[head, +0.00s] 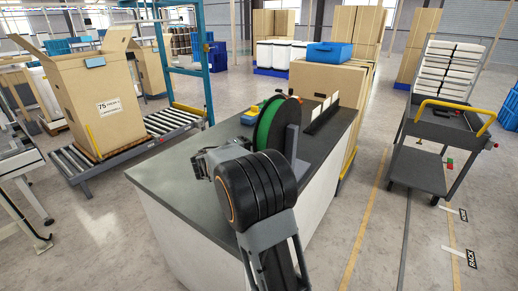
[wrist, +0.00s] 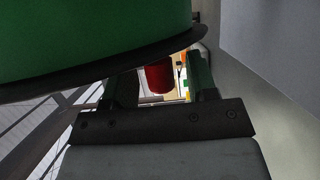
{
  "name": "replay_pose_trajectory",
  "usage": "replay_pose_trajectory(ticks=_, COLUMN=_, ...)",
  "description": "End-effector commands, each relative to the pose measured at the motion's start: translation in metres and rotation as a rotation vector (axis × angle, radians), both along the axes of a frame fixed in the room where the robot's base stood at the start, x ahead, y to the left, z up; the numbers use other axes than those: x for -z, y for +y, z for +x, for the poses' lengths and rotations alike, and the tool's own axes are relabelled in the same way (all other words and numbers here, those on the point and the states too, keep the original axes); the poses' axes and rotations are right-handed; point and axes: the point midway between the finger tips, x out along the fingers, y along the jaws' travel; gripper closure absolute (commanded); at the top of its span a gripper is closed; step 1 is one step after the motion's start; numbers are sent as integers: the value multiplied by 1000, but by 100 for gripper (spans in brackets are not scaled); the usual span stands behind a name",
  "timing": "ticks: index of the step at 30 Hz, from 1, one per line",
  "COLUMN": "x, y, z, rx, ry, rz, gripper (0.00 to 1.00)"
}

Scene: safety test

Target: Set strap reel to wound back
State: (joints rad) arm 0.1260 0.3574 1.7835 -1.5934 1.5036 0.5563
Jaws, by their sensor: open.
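The strap reel (head: 268,124) stands upright on the grey-topped bench (head: 165,172), with green strap between dark flanges. In the wrist view the green reel (wrist: 90,35) fills the upper left, very close, its dark rim slanting across. My gripper (wrist: 160,88) is open, its two dark fingers apart just below and right of that rim. A red cylinder (wrist: 159,76) shows between the fingers; I cannot tell whether it touches them.
A yellow-and-blue item (head: 250,115) lies left of the reel. A black holder with white cards (head: 322,112) stands behind it. A roller conveyor (head: 120,150) with a large carton (head: 90,95) is at left. A grey cart (head: 436,125) is at right, with open floor between.

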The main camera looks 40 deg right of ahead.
Motion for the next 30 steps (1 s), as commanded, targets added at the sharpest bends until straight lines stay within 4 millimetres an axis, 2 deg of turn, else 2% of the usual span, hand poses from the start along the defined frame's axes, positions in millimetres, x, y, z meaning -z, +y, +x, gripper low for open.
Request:
replay_pose_trajectory(ticks=5, x=0, y=-8, z=-1, rx=0, ry=0, rz=-1, gripper=47)
replay_pose_trajectory(ticks=14, x=0, y=-8, z=-1, rx=0, ry=0, rz=0, gripper=48)
replay_pose_trajectory(ticks=30, x=0, y=-8, z=-1, rx=0, ry=0, rz=0, gripper=100)
